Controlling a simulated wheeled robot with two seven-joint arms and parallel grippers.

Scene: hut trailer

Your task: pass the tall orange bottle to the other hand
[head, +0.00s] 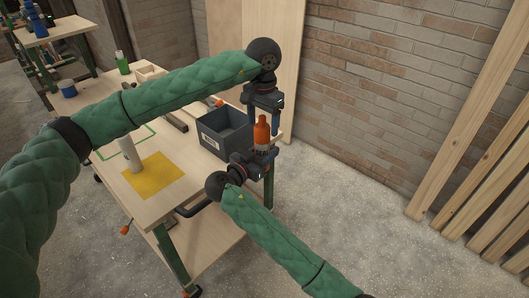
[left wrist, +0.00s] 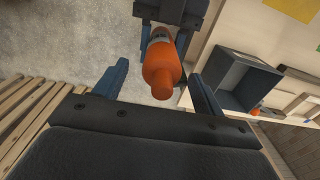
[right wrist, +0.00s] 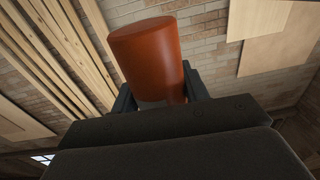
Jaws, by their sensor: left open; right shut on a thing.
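The tall orange bottle (head: 262,134) is upright in the head view, off the right end of the workbench, with a grey label band low on it. My right gripper (head: 260,158) is below and shut on its lower part; in the right wrist view the bottle (right wrist: 148,55) rises between the fingers (right wrist: 158,100). My left gripper (head: 262,118) is above, pointing down and open. In the left wrist view the bottle's narrow top (left wrist: 162,80) points up between the two spread fingers (left wrist: 160,85), with gaps on both sides.
A dark grey bin (head: 222,132) with a label stands on the workbench (head: 150,208) just left of the bottle. A yellow mat (head: 160,178) and a pale cylinder (head: 130,155) are further left. A brick wall (head: 390,80) and leaning planks (head: 470,150) are behind and right.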

